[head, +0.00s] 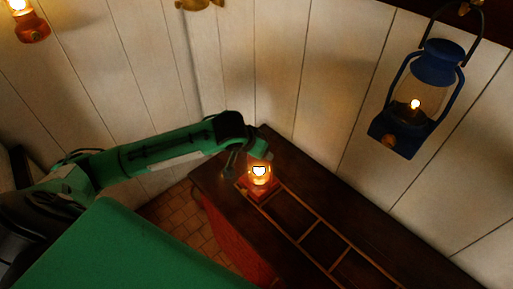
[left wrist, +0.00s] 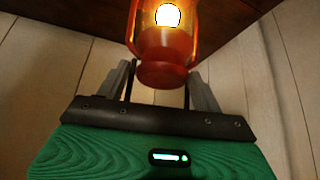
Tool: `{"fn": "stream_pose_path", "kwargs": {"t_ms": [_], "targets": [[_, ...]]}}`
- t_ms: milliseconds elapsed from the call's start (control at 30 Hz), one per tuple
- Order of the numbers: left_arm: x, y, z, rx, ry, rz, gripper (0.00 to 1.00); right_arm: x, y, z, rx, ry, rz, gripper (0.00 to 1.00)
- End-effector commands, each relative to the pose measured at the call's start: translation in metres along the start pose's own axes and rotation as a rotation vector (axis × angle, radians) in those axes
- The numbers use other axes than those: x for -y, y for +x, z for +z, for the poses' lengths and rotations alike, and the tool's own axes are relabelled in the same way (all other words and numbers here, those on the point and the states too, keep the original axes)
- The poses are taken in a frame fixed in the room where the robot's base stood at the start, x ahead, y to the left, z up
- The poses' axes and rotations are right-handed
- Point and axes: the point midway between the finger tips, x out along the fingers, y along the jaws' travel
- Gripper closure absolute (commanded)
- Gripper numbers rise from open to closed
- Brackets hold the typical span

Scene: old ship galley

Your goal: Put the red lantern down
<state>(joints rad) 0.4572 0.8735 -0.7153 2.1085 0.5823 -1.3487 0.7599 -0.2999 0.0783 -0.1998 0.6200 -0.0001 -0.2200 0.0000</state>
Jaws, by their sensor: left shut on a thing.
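The lit red lantern (head: 262,184) is at the left end of the dark wooden counter (head: 222,184) in the head view, over the end of a row of framed squares. My left gripper (head: 246,160) is shut on it, with the arm reaching in from the left. In the left wrist view the lantern (left wrist: 165,72) glows between the two fingers (left wrist: 160,88), its red end close to them and its bright glass towards the dark wood. I cannot tell whether its base touches the counter. My right gripper is not in view.
A lit blue lantern (head: 437,68) hangs by the plank wall at the right. Another lit lantern, orange-red (head: 31,28), is at the upper left. Thin strips frame several empty squares (head: 293,212) along the counter. Brick-tiled floor (head: 180,218) shows left of the counter.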

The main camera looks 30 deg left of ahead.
Motion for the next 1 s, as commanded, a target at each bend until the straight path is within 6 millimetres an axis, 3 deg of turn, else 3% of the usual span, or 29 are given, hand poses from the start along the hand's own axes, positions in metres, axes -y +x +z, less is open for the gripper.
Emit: {"fn": "stream_pose_path", "kwargs": {"t_ms": [233,267,333,733,1000], "targets": [[0.0,0.001,-0.001,-0.005,0.0,0.001,1.0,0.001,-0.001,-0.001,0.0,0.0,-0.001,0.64],[0.0,0.002,0.001,-0.001,0.0,0.0,0.27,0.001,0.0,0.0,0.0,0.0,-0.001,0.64],[0.0,0.001,0.001,-0.001,0.0,0.0,0.13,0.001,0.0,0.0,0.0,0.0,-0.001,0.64],[0.0,-0.004,0.0,-0.001,0.0,0.0,0.11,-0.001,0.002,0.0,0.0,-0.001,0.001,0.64],[0.0,-0.054,-0.001,-0.006,0.002,0.0,0.11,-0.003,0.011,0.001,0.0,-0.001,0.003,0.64]]}}
